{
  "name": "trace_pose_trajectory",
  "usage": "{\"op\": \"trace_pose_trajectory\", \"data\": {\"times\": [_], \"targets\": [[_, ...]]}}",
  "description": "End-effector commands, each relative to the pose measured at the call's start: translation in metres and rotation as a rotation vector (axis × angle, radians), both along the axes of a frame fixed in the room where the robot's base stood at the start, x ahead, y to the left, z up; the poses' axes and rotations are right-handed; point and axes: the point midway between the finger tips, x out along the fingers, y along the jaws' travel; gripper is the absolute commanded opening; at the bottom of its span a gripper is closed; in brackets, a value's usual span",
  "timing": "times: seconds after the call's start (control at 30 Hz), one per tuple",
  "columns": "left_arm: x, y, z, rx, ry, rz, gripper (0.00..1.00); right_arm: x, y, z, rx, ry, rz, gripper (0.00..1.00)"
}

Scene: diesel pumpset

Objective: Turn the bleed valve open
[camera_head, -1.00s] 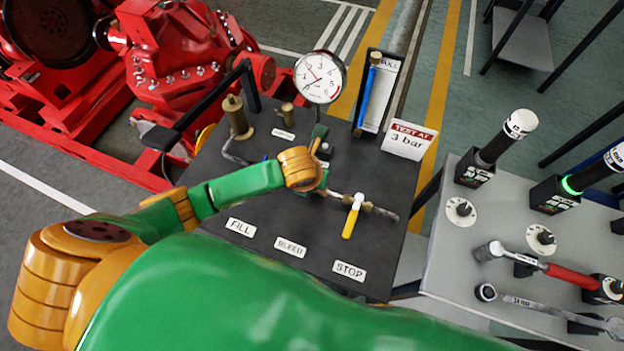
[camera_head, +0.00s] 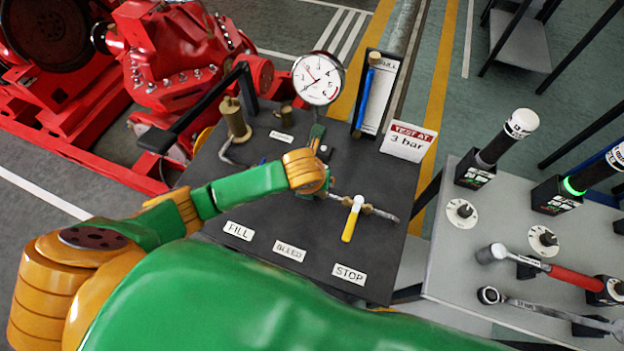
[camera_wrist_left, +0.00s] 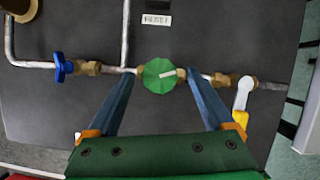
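The bleed valve appears as a round green knob (camera_wrist_left: 159,75) with a pale mark on its face, set on a pipe across the dark panel (camera_head: 250,262). A BLEED label (camera_head: 290,252) is on that panel in the head view, where my left arm hides the knob. My left gripper (camera_wrist_left: 160,80) is open in the left wrist view. Its two dark fingers stand apart on either side of the knob, tips near its height; I cannot tell whether they touch it. In the head view my left gripper (camera_head: 318,133) is mostly hidden behind its wrist. My right gripper is not in view.
A blue-handled valve (camera_wrist_left: 63,67) is left of the knob, and a yellow-and-white lever valve (camera_head: 353,218) is right of it. A pressure gauge (camera_head: 318,78) and a "TEST AT 3 bar" sign (camera_head: 408,141) stand at the back. A grey tool table (camera_head: 450,262) is at right.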

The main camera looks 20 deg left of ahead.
Motion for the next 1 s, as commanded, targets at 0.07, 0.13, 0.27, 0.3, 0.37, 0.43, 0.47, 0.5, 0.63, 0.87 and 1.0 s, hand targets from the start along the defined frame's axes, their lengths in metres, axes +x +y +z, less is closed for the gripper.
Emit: {"op": "trace_pose_trajectory", "data": {"times": [0.07,0.13,0.27,0.3,0.37,0.43,0.47,0.5,0.63,0.87,1.0], "targets": [[0.000,0.000,0.000,0.000,0.001,0.000,0.85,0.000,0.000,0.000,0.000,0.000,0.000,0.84],[0.000,0.000,0.000,0.000,0.001,-0.001,0.85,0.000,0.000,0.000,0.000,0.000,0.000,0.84],[-0.002,-0.001,0.005,-0.001,0.000,-0.002,0.85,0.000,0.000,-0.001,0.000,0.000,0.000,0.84],[-0.004,-0.001,0.011,-0.003,-0.002,-0.002,0.85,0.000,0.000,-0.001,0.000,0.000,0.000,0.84],[-0.009,-0.002,0.024,-0.002,-0.004,-0.003,0.85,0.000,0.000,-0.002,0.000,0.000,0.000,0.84],[-0.015,-0.003,0.038,-0.002,-0.003,-0.003,0.85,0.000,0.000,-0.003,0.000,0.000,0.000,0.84],[-0.017,-0.003,0.043,-0.001,-0.004,-0.004,0.85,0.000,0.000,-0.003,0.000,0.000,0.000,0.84],[-0.020,-0.004,0.050,-0.002,-0.003,-0.002,0.85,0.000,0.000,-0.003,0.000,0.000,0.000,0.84],[-0.026,-0.004,0.063,-0.001,-0.001,-0.002,0.85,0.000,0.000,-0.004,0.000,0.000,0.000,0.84],[-0.027,-0.004,0.065,0.000,0.001,-0.001,0.85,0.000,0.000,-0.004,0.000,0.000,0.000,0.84],[-0.027,-0.004,0.065,0.000,0.001,-0.001,0.85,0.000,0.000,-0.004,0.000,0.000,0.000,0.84]]}}
